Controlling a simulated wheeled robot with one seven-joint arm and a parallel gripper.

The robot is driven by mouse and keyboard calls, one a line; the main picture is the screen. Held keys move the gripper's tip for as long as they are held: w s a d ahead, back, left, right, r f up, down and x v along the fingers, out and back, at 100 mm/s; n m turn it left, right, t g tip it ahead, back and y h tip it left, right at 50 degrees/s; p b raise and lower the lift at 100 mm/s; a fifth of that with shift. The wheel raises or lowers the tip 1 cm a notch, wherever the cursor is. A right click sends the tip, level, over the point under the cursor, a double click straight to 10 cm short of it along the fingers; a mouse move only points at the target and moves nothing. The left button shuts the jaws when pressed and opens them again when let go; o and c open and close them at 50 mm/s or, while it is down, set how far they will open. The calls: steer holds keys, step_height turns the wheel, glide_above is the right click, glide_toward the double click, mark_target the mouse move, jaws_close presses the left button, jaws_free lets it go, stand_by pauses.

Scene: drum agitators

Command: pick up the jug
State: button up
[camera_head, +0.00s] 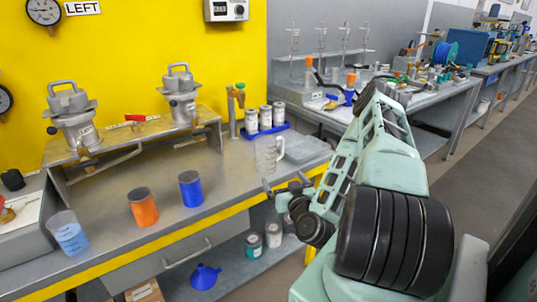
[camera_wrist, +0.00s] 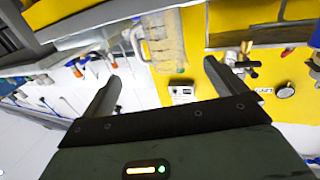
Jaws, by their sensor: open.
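The jug (camera_head: 268,155) is clear, with a handle on its right side. It stands upright near the front edge of the grey workbench (camera_head: 222,172). In the wrist view the clear jug (camera_wrist: 168,38) lies ahead, with its pale handle (camera_wrist: 138,44) on the left. My gripper (camera_head: 284,186) is just in front of the jug and a little lower in the head view. In the wrist view my gripper (camera_wrist: 162,72) is open and empty, and the jug shows beyond the gap between the fingers. I cannot tell whether a fingertip touches it.
White-lidded tins (camera_head: 265,117) in a blue tray stand behind the jug. A grey slab (camera_head: 305,150) lies to its right. A blue can (camera_head: 191,189), an orange can (camera_head: 143,207) and a beaker of blue liquid (camera_head: 68,233) stand left. The bench has a yellow front edge.

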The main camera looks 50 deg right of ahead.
mark_target(271, 160)
steer(key=b+x, duration=0.2)
steer(key=x, duration=0.3)
steer(key=b+x, duration=0.3)
steer(key=x, duration=0.3)
steer(key=shift+w+a+r+b, duration=0.1)
steer(key=shift+w+r+b, duration=0.1)
steer(key=shift+b, duration=0.15)
steer(key=shift+w+a+p+x, duration=0.15)
steer(key=shift+p+x, duration=0.25)
steer(key=shift+x, duration=1.05)
steer(key=shift+w+a+p+x, duration=0.15)
steer(key=shift+p+x, duration=0.25)
steer(key=shift+x, duration=1.1)
steer(key=shift+s, duration=0.1)
steer(key=c, duration=1.1)
